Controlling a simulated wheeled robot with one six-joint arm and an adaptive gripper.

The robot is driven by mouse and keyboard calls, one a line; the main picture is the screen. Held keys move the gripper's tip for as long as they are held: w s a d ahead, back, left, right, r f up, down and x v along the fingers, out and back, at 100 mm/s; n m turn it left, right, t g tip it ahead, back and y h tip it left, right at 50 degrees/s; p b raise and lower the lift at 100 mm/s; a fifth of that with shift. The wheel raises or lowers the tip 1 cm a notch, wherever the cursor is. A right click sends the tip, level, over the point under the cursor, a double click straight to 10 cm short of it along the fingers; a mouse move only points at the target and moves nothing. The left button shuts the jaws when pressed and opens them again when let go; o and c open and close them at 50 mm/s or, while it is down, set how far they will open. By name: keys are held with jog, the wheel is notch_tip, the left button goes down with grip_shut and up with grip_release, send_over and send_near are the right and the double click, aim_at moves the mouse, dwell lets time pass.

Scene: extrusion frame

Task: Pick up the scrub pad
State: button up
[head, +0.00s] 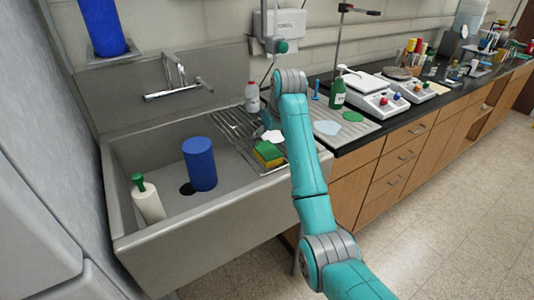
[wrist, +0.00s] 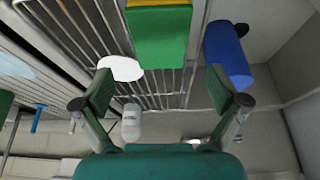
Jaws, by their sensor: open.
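A green-and-yellow block-shaped scrub pad (head: 268,153) lies on the wire rack over the sink's right side. It also shows in the wrist view (wrist: 158,38) at the top middle, with its green face largest. A flat green piece (head: 352,116) lies on the ribbed board to the right; I cannot tell whether it is also a pad. My gripper (wrist: 160,86) is open, with nothing between its fingers. In the wrist view the block lies beyond the fingertips, between their lines. In the head view my arm partly hides my gripper.
A white flat piece (head: 273,136) lies on the rack (head: 232,130) beside the block. A blue cylinder (head: 199,164) and a green-capped bottle (head: 147,199) stand in the sink. A white bottle (head: 252,97) stands behind. A pale blue piece (head: 327,128) lies on the board.

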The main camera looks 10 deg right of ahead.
aim_at(268, 150)
jog(key=shift+s+x, duration=0.25)
jog(key=shift+x, duration=1.35)
jog(key=shift+s+x, duration=0.2)
jog(key=shift+x, duration=1.4)
jog(key=shift+d+f, duration=0.1)
jog(key=shift+f, duration=0.35)
jog(key=c, duration=1)
